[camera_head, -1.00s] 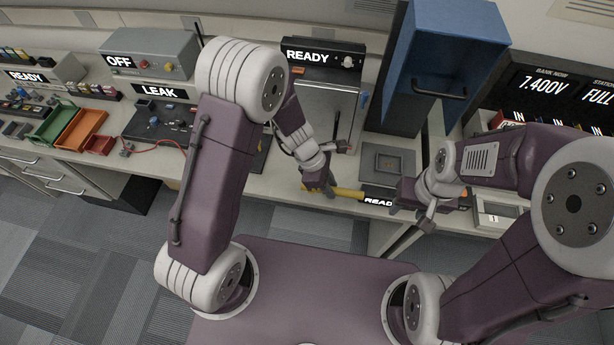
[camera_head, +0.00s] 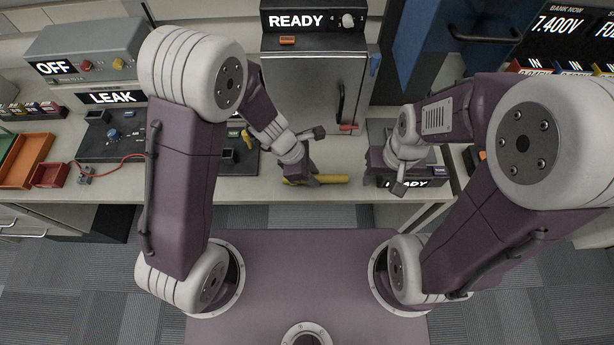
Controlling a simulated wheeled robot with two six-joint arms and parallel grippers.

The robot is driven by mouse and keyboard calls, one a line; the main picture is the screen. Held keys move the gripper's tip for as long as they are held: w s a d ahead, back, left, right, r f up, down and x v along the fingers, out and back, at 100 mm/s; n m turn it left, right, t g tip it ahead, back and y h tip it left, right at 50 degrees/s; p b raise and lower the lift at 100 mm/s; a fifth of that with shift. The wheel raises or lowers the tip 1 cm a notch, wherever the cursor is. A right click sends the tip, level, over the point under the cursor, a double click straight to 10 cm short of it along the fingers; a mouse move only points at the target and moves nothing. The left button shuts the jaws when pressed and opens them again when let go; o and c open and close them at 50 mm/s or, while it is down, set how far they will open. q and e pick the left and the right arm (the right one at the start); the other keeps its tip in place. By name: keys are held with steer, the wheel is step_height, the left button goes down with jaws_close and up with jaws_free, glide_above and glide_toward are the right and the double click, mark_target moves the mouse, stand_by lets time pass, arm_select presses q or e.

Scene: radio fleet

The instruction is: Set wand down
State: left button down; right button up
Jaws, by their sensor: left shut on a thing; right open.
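The wand (camera_head: 330,180) looks like a yellow rod lying level, left to right, at the front edge of the bench. My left gripper (camera_head: 302,181) is shut on it near its left part, and the fingers hide some of it. I cannot tell whether the wand touches the bench top. My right gripper (camera_head: 378,179) is open and empty to the right of the wand, in front of a dark unit labelled READY (camera_head: 425,182).
A grey box (camera_head: 310,90) with a READY sign (camera_head: 300,20) stands behind the wand. A LEAK station (camera_head: 112,97) with a red cable is on the left, near red (camera_head: 50,175) and orange trays. A blue cabinet (camera_head: 425,45) stands at the back right. Bench around the wand looks clear.

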arm_select(q)
steer(key=shift+w+a+f, duration=0.3)
steer(key=shift+f, duration=0.25)
steer(key=shift+w+a, duration=0.2)
steer(key=shift+s+d+r, duration=0.1)
steer(key=shift+s+d, duration=0.3)
steer(key=c, duration=1.2)
jaws_free()
steer(key=shift+c, duration=0.2)
steer(key=shift+w+a, duration=0.2)
arm_select(e)
steer(key=shift+w+a+f, duration=0.3)
steer(key=shift+w+f, duration=0.05)
steer(key=shift+f, duration=0.2)
arm_select(q)
steer(key=shift+s+d, duration=0.1)
